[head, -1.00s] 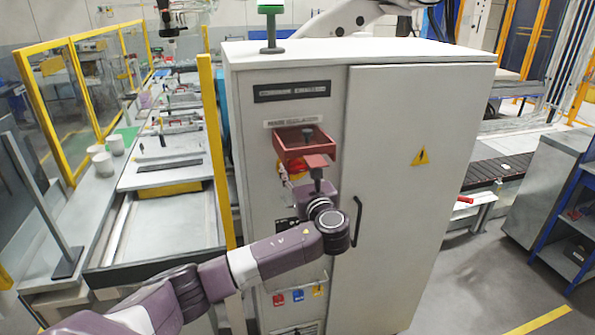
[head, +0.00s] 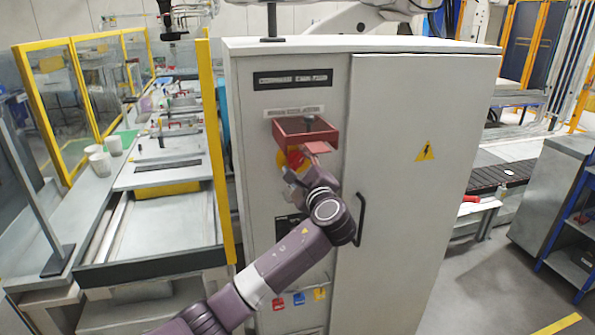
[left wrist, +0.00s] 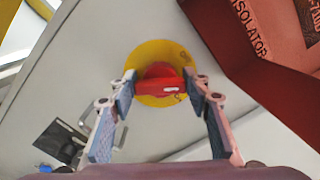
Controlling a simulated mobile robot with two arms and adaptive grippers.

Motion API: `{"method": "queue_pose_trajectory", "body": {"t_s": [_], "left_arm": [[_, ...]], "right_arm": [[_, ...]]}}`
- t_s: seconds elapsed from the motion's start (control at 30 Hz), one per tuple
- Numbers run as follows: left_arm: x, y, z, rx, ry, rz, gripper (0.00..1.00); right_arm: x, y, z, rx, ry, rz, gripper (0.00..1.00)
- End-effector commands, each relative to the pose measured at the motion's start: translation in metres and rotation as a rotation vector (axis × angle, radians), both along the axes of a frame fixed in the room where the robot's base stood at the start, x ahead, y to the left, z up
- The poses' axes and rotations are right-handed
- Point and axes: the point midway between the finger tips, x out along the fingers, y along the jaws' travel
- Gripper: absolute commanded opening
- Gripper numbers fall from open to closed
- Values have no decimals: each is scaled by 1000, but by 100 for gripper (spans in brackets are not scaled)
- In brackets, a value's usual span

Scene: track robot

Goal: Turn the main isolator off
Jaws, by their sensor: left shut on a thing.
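The main isolator is a red handle (left wrist: 157,88) on a round yellow plate (left wrist: 146,100) on the front of the white cabinet (head: 415,220). In the left wrist view the handle lies nearly level, tilted slightly. My left gripper (left wrist: 160,88) has one fingertip at each end of the handle and is shut on it. In the head view the left gripper (head: 292,180) is partly hidden by my wrist, and the yellow plate (head: 281,158) shows only in part. My right gripper is not in view.
A red box-like guard (head: 290,136) juts out just above the isolator; it fills the upper right of the left wrist view (left wrist: 265,70). A black door handle (head: 361,220) is right of my wrist. Small coloured tags (head: 299,299) hang below.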

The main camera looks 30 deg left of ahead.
Motion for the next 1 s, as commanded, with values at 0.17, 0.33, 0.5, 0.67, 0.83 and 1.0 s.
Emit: {"method": "queue_pose_trajectory", "body": {"t_s": [0.17, 0.33, 0.5, 0.67, 0.83, 1.0], "left_arm": [[0, 0, -6, -111, -128, 0, 20], [-1, 0, -7, -211, -243, 0, 20], [-1, 0, -7, -295, -342, 0, 20], [-1, 0, -6, -355, -411, 1, 20], [-1, 0, -5, -397, -460, 1, 20], [-1, 0, -5, -418, -485, 1, 20]], "right_arm": [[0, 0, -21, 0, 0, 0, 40], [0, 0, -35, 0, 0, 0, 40], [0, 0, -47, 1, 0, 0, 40], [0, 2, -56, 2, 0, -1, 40], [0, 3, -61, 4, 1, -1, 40], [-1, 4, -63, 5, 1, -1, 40]]}}
